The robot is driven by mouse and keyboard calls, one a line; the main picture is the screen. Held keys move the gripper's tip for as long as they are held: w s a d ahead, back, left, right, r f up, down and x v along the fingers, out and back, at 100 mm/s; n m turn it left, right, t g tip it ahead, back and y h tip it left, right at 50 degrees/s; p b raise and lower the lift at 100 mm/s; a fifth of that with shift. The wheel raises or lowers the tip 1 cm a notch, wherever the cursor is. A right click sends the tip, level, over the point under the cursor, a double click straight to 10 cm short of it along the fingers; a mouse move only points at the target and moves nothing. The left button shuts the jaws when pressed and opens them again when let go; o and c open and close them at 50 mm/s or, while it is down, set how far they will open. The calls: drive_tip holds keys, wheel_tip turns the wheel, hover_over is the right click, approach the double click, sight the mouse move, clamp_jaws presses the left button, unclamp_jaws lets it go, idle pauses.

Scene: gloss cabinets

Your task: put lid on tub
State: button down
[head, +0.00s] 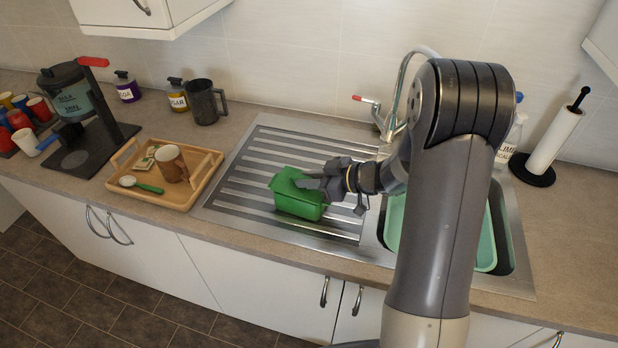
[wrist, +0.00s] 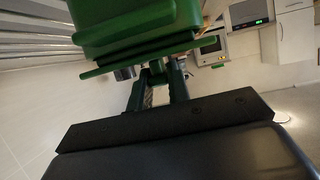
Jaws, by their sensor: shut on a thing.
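The green tub (head: 298,206) stands on the ribbed steel draining board, left of the sink. A green lid (head: 284,182) shows at its top; whether it sits flush or tilted is not clear, as lid and tub share one colour. My gripper (head: 322,183) reaches in from the right at the tub's top and is shut on the lid. In the wrist view the tub (wrist: 135,18) fills the top, with the flat green lid edge (wrist: 140,58) by my fingertips (wrist: 160,82). My fingers hide part of the lid's near side.
A wooden tray (head: 205,185) with a mug (head: 171,163) and a green-handled spoon (head: 140,185) lies to the left. A dark mug (head: 205,102) stands behind. The sink with a green basin (head: 487,245) is on the right, below the tap (head: 400,80). The board's left part is clear.

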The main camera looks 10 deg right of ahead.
drive_tip(key=shift+f, duration=0.35)
drive_tip(key=c, duration=1.3)
unclamp_jaws()
drive_tip(key=shift+o, duration=0.2)
drive_tip(key=shift+d, duration=0.1)
drive_tip(key=b+v, duration=0.1)
drive_tip(key=v, duration=0.9)
drive_tip(key=shift+s+d, duration=0.2)
drive_tip(key=shift+d, duration=0.05)
drive_tip(key=x, duration=1.1)
drive_tip(key=shift+r+p, duration=0.15)
drive_tip(key=shift+p, duration=0.25)
drive_tip(key=shift+r, duration=0.35)
